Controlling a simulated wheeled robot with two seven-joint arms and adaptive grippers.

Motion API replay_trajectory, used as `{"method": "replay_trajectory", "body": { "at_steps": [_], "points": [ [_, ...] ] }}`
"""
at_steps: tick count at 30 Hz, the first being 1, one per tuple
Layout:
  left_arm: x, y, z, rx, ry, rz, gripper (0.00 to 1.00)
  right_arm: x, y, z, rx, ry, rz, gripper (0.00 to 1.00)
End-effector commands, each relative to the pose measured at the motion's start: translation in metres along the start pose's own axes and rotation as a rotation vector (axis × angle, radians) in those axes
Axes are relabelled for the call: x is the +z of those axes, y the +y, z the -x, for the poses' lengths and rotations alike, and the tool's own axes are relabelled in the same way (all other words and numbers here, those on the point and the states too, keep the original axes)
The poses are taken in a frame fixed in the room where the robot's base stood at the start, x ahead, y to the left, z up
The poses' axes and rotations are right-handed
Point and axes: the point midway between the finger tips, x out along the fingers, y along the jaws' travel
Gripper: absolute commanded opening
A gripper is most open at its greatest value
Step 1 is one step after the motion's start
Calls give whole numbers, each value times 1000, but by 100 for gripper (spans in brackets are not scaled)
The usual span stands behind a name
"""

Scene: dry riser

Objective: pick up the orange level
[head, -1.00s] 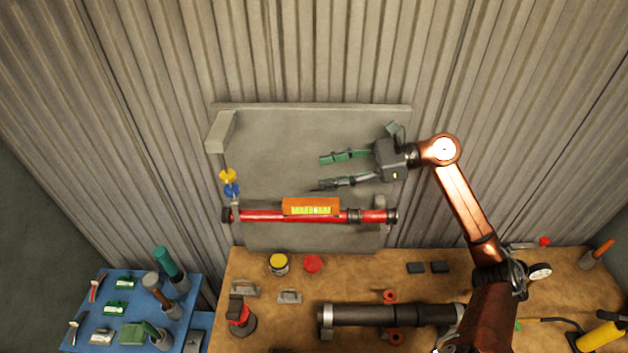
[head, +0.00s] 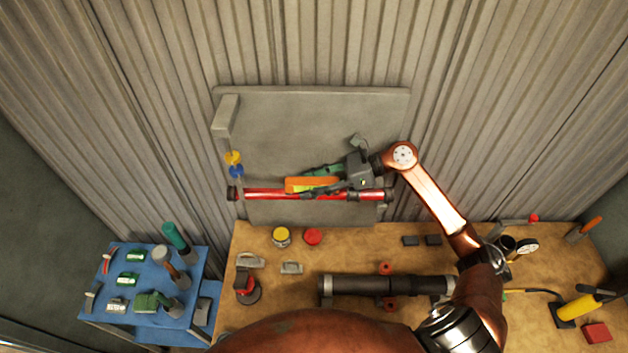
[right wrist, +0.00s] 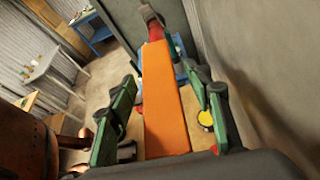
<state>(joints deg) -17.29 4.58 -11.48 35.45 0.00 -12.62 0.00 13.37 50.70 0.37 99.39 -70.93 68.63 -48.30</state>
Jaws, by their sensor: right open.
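The orange level (head: 298,185) rests along the red pipe (head: 262,194) in front of the grey wall panel, its yellow vial strip partly covered by my right gripper (head: 318,180). In the right wrist view the level (right wrist: 164,105) runs lengthwise between the green finger pads of my open right gripper (right wrist: 160,88). One finger is on each side, with visible gaps to the level. My left gripper is not in view.
The brown workbench (head: 350,255) below holds a dark pipe (head: 390,285), a yellow-topped can (head: 281,237) and a red cap (head: 313,236). A blue table (head: 150,255) with tools stands at left. The panel's left bracket (head: 225,118) juts out.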

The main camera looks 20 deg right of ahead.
Motion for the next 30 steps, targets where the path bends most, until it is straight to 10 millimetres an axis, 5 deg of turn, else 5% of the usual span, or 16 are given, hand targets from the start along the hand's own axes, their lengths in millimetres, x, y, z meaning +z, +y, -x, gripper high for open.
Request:
{"method": "replay_trajectory", "body": {
  "at_steps": [8, 30],
  "points": [
    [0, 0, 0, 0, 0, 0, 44, -1, 0, -2, -3, 0, 0, 46],
    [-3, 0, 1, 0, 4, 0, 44, 0, 0, -1, -2, -1, 0, 0]
  ]
}}
